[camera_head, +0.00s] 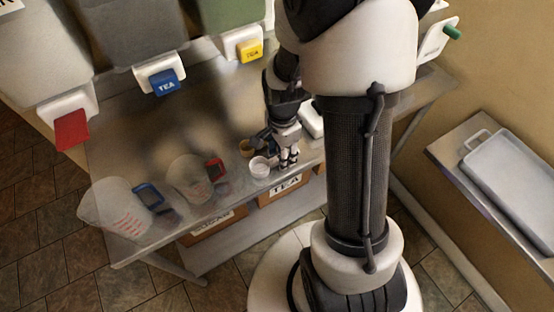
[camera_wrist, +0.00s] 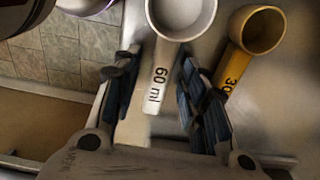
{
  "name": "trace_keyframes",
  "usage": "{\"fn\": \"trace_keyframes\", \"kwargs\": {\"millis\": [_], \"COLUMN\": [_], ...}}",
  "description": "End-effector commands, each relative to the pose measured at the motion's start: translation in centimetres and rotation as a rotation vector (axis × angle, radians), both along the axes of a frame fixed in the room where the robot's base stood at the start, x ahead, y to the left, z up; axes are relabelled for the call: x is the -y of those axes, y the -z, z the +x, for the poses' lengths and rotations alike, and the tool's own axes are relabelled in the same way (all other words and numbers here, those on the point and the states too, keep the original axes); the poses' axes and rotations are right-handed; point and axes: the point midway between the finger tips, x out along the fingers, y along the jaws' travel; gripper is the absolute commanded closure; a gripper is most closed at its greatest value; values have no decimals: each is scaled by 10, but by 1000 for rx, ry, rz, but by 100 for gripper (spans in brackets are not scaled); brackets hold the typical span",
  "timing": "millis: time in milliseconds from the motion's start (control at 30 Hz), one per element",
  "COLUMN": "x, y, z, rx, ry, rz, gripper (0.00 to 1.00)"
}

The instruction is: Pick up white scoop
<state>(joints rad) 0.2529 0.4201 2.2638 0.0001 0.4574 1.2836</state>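The white scoop lies on the metal table, its round cup (camera_wrist: 182,14) at the top of the wrist view and its handle marked "60 ml" (camera_wrist: 159,78) pointing back towards my gripper. In the head view the white scoop (camera_head: 260,167) sits near the table's front edge. My gripper (camera_wrist: 158,85) is open, with one dark finger on each side of the handle and visible gaps to both. In the head view my gripper (camera_head: 287,157) points down just right of the scoop's cup.
A tan scoop (camera_wrist: 258,30) lies close to the right of the white one in the wrist view. Clear measuring jugs (camera_head: 115,208) (camera_head: 188,178) stand on the left of the table (camera_head: 215,115). Dispensers with red (camera_head: 71,130), blue (camera_head: 167,83) and yellow (camera_head: 250,50) taps hang behind.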

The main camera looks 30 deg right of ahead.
Motion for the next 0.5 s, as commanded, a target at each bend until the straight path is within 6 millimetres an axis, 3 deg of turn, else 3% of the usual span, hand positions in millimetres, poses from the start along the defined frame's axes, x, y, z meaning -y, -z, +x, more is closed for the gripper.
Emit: {"fn": "trace_keyframes", "kwargs": {"millis": [500], "x": [0], "y": [0], "z": [0], "rx": [0], "ry": [0], "rz": [0], "gripper": [97]}}
